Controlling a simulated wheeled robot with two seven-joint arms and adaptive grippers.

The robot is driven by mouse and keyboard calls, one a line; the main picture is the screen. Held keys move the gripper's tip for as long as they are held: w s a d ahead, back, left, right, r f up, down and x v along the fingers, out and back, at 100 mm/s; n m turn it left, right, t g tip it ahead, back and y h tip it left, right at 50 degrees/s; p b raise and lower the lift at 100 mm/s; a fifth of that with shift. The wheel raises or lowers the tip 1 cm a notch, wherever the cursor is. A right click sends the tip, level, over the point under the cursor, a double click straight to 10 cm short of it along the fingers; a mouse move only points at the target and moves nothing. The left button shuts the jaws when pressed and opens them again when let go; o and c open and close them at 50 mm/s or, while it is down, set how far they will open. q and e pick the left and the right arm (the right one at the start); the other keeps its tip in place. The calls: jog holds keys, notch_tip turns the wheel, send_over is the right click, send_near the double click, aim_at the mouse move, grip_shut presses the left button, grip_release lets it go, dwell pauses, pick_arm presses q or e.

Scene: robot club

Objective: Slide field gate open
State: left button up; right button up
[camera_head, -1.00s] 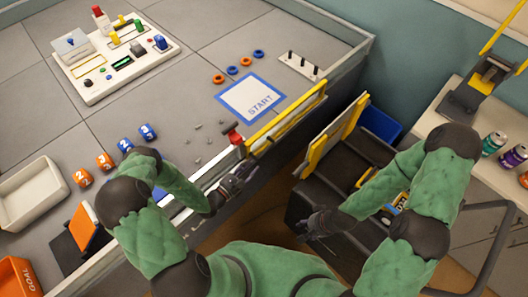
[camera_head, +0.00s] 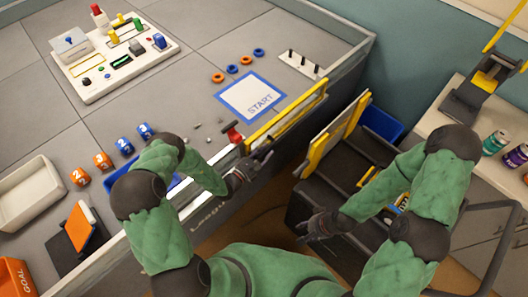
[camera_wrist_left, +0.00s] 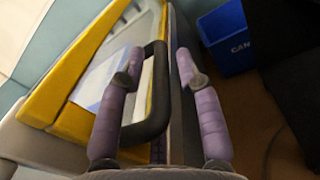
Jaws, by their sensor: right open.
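The field gate (camera_head: 290,112) is a yellow-framed panel in line with the field's front wall; it also shows in the left wrist view (camera_wrist_left: 60,90) with a clear pane. Its dark handle (camera_wrist_left: 158,115) shows in the left wrist view as a curved bar. My left gripper (camera_head: 266,154) is at the near end of the gate, on its outer side. Its fingers (camera_wrist_left: 160,57) are apart, one on each side of the handle bar; contact cannot be told. My right gripper (camera_head: 305,228) is open and empty, low in front of the dark cart.
A dark cart (camera_head: 340,172) with yellow-edged boards and a blue bin (camera_head: 382,122) stand right of the gate. The start pad (camera_head: 252,96) inside the field is clear.

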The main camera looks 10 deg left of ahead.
pick_arm(q)
grip_shut()
jog(key=shift+s+a, duration=0.3)
jog(key=shift+s, duration=0.1)
jog(key=w+a+p+v, duration=0.1)
jog(key=a+v, duration=0.1)
jog(key=v, duration=4.3)
jog(key=shift+a, duration=0.3)
jog(key=shift+w, duration=0.1)
